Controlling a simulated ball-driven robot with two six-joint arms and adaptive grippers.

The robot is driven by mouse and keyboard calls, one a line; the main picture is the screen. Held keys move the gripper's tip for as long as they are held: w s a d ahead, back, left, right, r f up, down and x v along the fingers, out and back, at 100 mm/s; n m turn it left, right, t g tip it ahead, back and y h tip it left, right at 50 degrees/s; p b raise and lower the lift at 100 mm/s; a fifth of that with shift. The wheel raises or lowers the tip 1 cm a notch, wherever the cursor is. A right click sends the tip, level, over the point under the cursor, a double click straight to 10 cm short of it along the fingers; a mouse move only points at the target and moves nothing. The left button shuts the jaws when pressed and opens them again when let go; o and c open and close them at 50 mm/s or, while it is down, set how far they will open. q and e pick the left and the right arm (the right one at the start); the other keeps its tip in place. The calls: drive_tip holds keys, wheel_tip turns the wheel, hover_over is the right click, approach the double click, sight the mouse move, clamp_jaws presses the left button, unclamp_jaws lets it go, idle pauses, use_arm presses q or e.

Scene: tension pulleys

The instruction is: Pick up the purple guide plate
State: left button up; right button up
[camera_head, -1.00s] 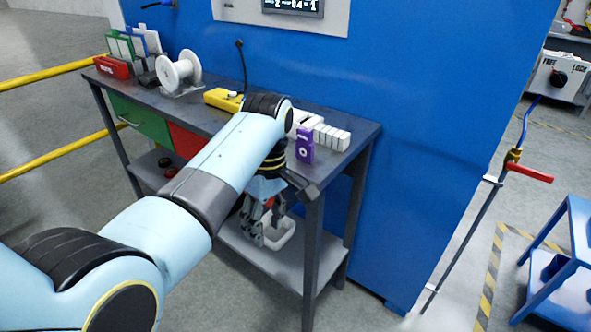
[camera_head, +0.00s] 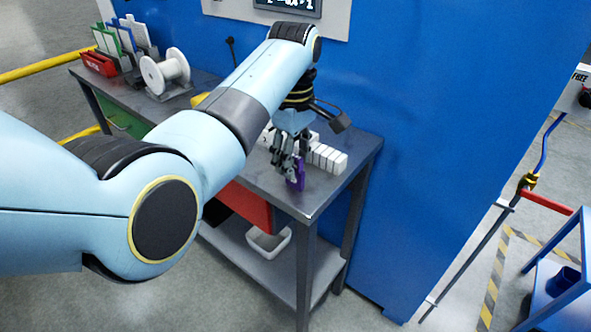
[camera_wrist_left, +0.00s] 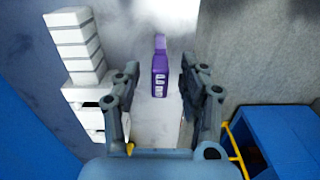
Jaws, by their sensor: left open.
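The purple guide plate (camera_head: 297,178) stands on the front right part of the grey workbench top (camera_head: 312,197). My left gripper (camera_head: 285,172) hangs over the bench with its fingers pointing down at the plate, partly covering it. In the left wrist view the plate (camera_wrist_left: 160,68) shows between and beyond the two fingers of the left gripper (camera_wrist_left: 153,95). The fingers are apart, with a gap on both sides of the plate. I cannot tell whether either finger touches it. My right gripper is not in view.
White blocks (camera_head: 327,158) stand in a row close behind the plate. A white spool (camera_head: 166,72) and a red box (camera_head: 98,63) are farther left on the bench. A blue wall (camera_head: 430,130) rises behind. A white bin (camera_head: 268,242) sits on the lower shelf.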

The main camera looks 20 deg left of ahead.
sight(295, 187)
use_arm(q)
wheel_tip(295, 187, down, 4)
drive_tip(key=shift+r, duration=0.1)
drive_tip(key=shift+f, duration=0.3)
drive_tip(key=shift+c, duration=1.6)
drive_tip(key=c, duration=0.5)
clamp_jaws()
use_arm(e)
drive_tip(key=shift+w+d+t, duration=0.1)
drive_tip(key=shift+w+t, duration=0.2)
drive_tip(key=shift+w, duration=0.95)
